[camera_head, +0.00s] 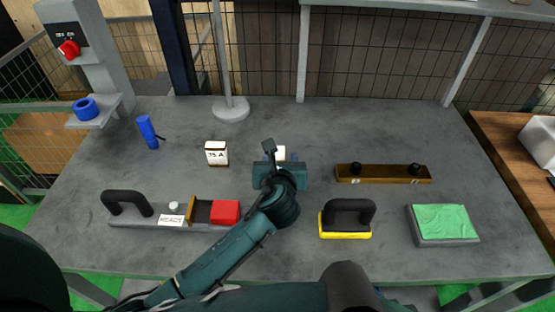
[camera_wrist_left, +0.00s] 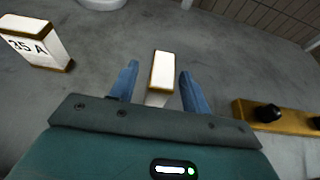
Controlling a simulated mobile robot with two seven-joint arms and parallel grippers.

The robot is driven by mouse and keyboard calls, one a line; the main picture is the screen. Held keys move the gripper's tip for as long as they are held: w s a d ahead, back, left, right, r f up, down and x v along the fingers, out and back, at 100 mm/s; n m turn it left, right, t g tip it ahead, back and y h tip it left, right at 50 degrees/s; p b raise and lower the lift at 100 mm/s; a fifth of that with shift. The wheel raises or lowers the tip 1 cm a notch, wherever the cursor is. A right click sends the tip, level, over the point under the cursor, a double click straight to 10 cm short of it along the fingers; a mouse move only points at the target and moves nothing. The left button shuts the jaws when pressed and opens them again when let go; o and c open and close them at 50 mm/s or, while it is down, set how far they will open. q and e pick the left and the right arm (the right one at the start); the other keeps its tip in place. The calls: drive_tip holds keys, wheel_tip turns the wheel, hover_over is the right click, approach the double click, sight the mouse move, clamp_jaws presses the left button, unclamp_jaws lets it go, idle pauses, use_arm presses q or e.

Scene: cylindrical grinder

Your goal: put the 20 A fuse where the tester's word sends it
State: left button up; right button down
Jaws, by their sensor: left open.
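A white fuse with brass-coloured ends (camera_wrist_left: 162,72) stands upright between the spread blue fingers of my left gripper (camera_wrist_left: 158,76), with a gap on each side. Its label is not readable; its top shows in the head view (camera_head: 281,152) behind the left gripper (camera_head: 281,164), which is open. A second white fuse (camera_head: 216,153) stands to the left, marked 35 A in the left wrist view (camera_wrist_left: 36,46). The tester (camera_head: 137,217) lies at the front left, with a black handle, a card that seems to read READY, a brass piece and a red block. My right gripper is not in view.
A brass bar with two black knobs (camera_head: 382,174) lies right of the gripper. A yellow-based block with black handle (camera_head: 346,220) and a green-topped block (camera_head: 445,223) stand at front right.

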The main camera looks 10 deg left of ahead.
use_arm(q)
drive_tip(key=shift+s, duration=0.1)
clamp_jaws()
idle(0.4)
